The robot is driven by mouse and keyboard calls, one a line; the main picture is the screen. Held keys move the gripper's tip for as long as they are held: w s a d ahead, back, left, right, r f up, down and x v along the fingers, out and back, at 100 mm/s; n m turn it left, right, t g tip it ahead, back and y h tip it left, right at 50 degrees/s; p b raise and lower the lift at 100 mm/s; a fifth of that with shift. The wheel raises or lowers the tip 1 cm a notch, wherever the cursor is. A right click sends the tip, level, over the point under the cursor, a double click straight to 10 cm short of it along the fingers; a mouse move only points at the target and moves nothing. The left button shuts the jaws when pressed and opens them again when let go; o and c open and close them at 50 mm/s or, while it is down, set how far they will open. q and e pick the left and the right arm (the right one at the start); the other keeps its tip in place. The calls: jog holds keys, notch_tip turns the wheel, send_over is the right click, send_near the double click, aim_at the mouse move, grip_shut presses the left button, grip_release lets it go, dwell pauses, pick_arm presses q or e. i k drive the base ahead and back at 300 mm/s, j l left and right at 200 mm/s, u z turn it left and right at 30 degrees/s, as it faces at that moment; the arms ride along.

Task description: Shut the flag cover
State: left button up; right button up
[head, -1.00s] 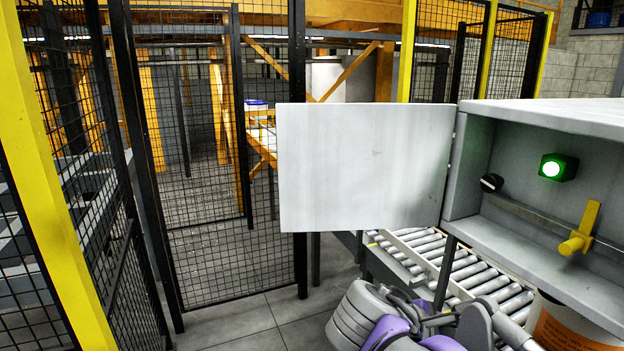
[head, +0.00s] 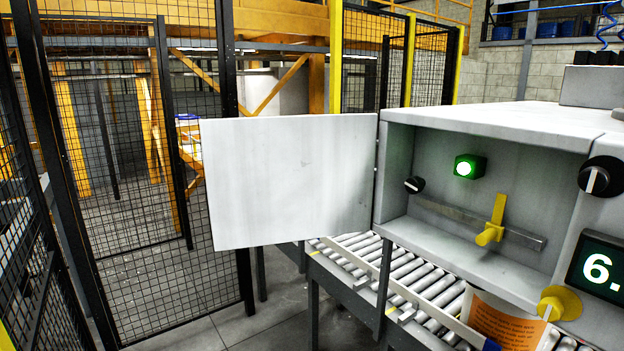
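The flag cover (head: 290,180) is a flat pale grey panel, hinged at the left edge of a grey box (head: 545,120). It stands wide open, swung out to the left. Inside the open box are a lit green lamp (head: 467,167), a small black knob (head: 414,185) and a yellow flag lever (head: 494,220) on a grey bar. Neither of my grippers shows in the head view now.
A roller conveyor (head: 405,275) runs below the box. A black mesh fence (head: 150,200) stands behind and left of the cover. A black dial (head: 601,177), a display (head: 600,268) and a yellow knob (head: 560,303) are at the right.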

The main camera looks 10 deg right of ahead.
aim_at(271, 179)
jog(key=z, duration=3.5)
jog(key=k+j+z, duration=0.15)
jog(key=z, duration=0.35)
jog(key=k+z, duration=0.25)
jog(key=z, duration=0.2)
jog(key=k+z, duration=0.2)
jog(key=z, duration=0.3)
jog(key=k+z, duration=0.5)
jog(key=k, duration=0.55)
jog(key=k+j, duration=0.15)
jog(key=k, duration=0.8)
jog(key=u, duration=1.4)
